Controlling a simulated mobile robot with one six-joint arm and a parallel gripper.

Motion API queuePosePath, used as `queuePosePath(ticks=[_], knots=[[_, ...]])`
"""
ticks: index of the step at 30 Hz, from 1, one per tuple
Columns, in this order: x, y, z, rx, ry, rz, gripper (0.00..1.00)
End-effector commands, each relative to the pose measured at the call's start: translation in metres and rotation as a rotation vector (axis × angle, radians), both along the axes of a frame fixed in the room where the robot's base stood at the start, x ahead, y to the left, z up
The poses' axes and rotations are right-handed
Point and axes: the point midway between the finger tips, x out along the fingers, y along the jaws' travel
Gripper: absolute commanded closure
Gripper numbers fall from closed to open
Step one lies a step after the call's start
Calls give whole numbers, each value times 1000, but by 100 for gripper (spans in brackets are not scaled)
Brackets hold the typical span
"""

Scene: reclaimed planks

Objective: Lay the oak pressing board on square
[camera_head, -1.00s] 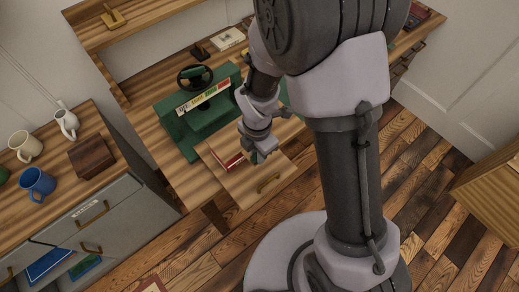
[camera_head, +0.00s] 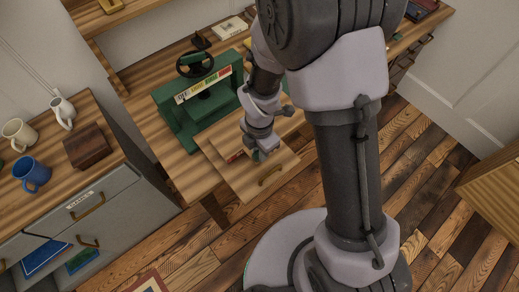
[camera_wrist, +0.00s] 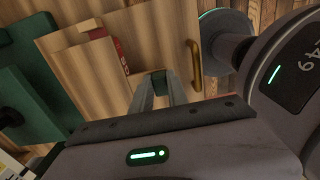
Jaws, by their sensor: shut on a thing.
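My gripper (camera_head: 258,155) reaches down over the pulled-out wooden drawer beside the green press. In the wrist view its two fingers (camera_wrist: 165,84) are close together, over pale wood near the drawer's brass handle (camera_wrist: 196,66). A red-sided item (camera_wrist: 122,52) lies left of the fingers, and shows only slightly in the head view (camera_head: 235,157). The green press (camera_head: 195,115) with its dark wheel (camera_head: 195,64) stands on the bench. Its inside is partly hidden.
A grey cabinet (camera_head: 105,205) at the left bears mugs (camera_head: 31,172) and a dark wooden block (camera_head: 87,148). The drawer front (camera_head: 250,185) juts over the plank floor. My own arm hides much of the bench's right half.

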Motion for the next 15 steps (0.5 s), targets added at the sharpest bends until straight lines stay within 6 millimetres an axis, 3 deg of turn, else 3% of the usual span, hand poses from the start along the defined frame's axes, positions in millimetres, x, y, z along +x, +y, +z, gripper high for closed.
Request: queuePosePath(ticks=[9, 10, 13, 15], knots=[[0, 0, -5, 0, 0, 0, 100], [0, 0, -5, 0, 0, 0, 75], [0, 0, -4, 0, 0, 0, 55], [0, 0, -4, 0, 0, 0, 55]])
